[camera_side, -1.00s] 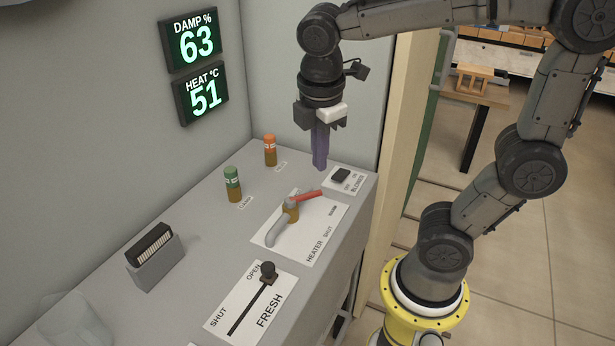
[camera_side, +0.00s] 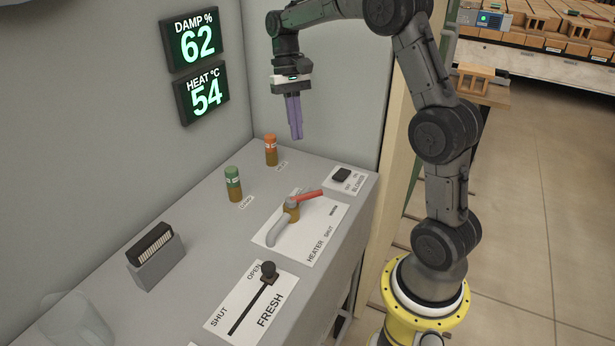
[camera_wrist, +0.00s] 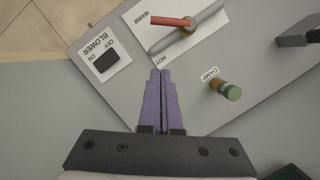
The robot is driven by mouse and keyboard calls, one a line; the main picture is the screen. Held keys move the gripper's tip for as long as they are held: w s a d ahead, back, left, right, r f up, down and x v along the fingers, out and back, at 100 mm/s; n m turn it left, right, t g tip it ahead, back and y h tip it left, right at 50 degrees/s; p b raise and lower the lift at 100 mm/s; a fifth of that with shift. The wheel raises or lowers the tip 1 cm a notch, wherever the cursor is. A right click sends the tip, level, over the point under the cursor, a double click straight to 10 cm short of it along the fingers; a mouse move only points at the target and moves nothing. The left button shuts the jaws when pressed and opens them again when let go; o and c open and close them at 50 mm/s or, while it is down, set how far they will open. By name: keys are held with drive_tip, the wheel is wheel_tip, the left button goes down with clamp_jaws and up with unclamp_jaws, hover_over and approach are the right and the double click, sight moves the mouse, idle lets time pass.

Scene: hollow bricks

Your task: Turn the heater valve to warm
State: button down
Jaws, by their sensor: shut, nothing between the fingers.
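The heater valve has a red-ended lever (camera_side: 306,196) on a brass-coloured stem, with a grey curved bar, over a white plate (camera_side: 325,222) marked HEATER and SHUT. In the wrist view the red lever (camera_wrist: 170,21) lies close to the word WARM, and HOT is printed nearer my fingers. How exactly the lever lines up with the mark is hard to tell. My gripper (camera_side: 297,136) is shut and empty, pointing down above the back of the bench, apart from the lever. Its purple fingers also show in the wrist view (camera_wrist: 160,74).
Wall displays read DAMP 62 (camera_side: 193,41) and HEAT 54 (camera_side: 203,95). On the bench are a green-topped DAMP peg (camera_side: 233,184), an orange-topped peg (camera_side: 271,149), a black blower switch (camera_side: 341,175), the FRESH slider (camera_side: 268,270) and a brush-like block (camera_side: 152,257).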

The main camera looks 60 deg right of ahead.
sight(307, 196)
drive_tip(key=x, duration=0.9)
drive_tip(key=shift+s+a+f, duration=0.15)
drive_tip(key=shift+s+a, duration=0.05)
drive_tip(key=shift+s+a+f, duration=0.1)
drive_tip(key=shift+s+a, duration=0.6)
drive_tip(key=shift+s, duration=0.15)
drive_tip(key=shift+s+a+f, duration=0.15)
drive_tip(key=shift+s+a, duration=0.25)
drive_tip(key=shift+s, duration=0.1)
drive_tip(key=shift+s+a+m, duration=0.35)
drive_tip(key=shift+s+m, duration=0.15)
drive_tip(key=shift+s, duration=0.1)
